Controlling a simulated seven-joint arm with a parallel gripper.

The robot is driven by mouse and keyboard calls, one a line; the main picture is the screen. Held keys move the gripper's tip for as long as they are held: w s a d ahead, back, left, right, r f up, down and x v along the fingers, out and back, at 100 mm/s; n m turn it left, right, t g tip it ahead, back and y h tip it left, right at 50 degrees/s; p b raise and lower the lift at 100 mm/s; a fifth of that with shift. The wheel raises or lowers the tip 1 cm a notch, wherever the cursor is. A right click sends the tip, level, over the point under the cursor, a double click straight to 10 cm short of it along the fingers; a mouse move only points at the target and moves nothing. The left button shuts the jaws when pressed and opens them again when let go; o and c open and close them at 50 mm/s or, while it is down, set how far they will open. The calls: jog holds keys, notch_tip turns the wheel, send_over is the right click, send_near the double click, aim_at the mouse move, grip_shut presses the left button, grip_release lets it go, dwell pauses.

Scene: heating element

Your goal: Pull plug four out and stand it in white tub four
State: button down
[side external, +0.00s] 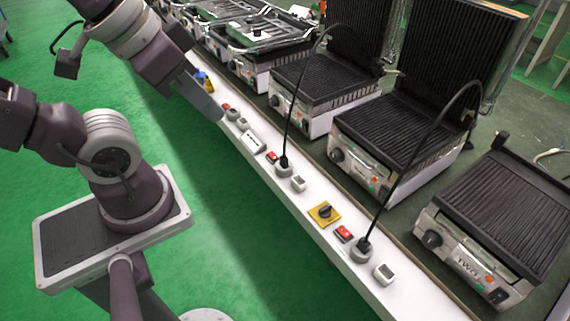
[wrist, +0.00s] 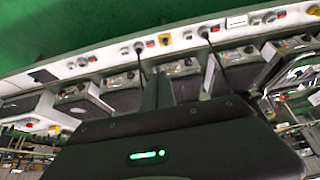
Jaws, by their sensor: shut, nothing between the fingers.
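Two black plugs with upright black cables sit in round grey sockets on the white rail; one is near the middle (side external: 284,162), the other nearer the front (side external: 363,243). Small white tubs stand beside them, one near the middle (side external: 298,183) and one at the front (side external: 384,273). I cannot read numbers on plugs or tubs. My gripper (side external: 214,114) is shut and empty, above the rail's left edge, up the rail from both plugs. In the wrist view my gripper (wrist: 158,88) points toward the rail, with the two plugs (wrist: 139,48) (wrist: 203,31) beyond it.
The white rail (side external: 410,290) also carries red switches (side external: 344,233), a yellow-plated knob (side external: 324,212) and a white label block (side external: 253,141). Contact grills (side external: 400,145) line its right side, some with raised lids. Tall cables arch toward the grills. Green floor (side external: 250,260) lies open on the left.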

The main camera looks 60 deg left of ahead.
jog(key=c, duration=1.2)
grip_release()
